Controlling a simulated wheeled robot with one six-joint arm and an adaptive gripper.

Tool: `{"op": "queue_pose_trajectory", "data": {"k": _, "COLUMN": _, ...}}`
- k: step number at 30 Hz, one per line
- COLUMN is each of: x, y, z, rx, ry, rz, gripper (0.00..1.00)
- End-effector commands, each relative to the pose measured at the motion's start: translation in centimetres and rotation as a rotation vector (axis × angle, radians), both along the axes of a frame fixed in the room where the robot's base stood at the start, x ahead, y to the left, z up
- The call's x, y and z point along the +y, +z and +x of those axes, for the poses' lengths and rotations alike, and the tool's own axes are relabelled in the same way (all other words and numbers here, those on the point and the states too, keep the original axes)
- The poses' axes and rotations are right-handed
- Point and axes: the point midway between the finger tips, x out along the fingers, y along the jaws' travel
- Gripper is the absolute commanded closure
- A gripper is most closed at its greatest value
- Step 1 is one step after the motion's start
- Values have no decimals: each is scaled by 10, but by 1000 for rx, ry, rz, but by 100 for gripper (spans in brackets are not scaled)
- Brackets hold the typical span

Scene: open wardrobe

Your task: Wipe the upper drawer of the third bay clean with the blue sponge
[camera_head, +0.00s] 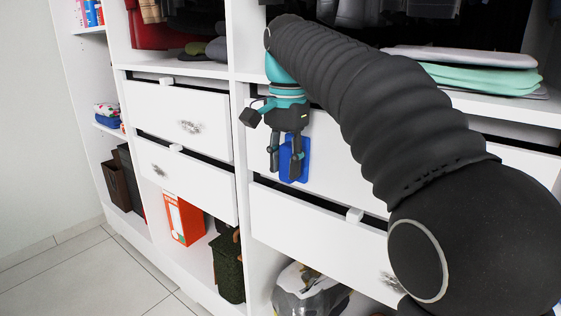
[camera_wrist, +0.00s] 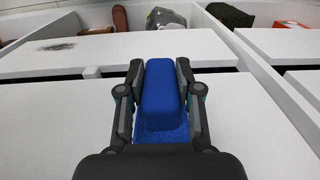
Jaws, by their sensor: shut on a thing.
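The blue sponge (camera_head: 293,158) is held upright between the fingers of my gripper (camera_head: 285,150), against or just in front of the upper drawer front (camera_head: 335,165) of the third bay. In the wrist view the sponge (camera_wrist: 163,95) sits between both fingers. I see no mark on the visible part of that drawer front; my arm hides much of its right side. The lower drawer (camera_head: 310,232) below it has a dark smudge (camera_head: 391,283) near its right end, and the smudge also shows in the wrist view (camera_wrist: 55,46).
The bay to the left has an upper drawer (camera_head: 165,115) with a grey smudge and a lower drawer (camera_head: 190,185) with a smaller one. Folded clothes (camera_head: 470,78) lie on the shelf above. A helmet (camera_head: 305,292), an orange box (camera_head: 183,219) and a dark green basket (camera_head: 229,265) stand below.

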Motion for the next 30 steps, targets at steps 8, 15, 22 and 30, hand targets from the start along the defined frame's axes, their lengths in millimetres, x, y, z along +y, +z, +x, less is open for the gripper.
{"op": "queue_pose_trajectory", "data": {"k": 8, "x": -13, "y": 0, "z": -10, "rx": -1, "ry": -1, "rz": -2, "gripper": 100}}
{"op": "queue_pose_trajectory", "data": {"k": 15, "x": -22, "y": 0, "z": -19, "rx": 0, "ry": 0, "rz": -1, "gripper": 100}}
{"op": "queue_pose_trajectory", "data": {"k": 22, "x": -29, "y": 0, "z": -24, "rx": -1, "ry": 1, "rz": -1, "gripper": 100}}
{"op": "queue_pose_trajectory", "data": {"k": 30, "x": -45, "y": 0, "z": -36, "rx": -1, "ry": 0, "rz": -1, "gripper": 100}}
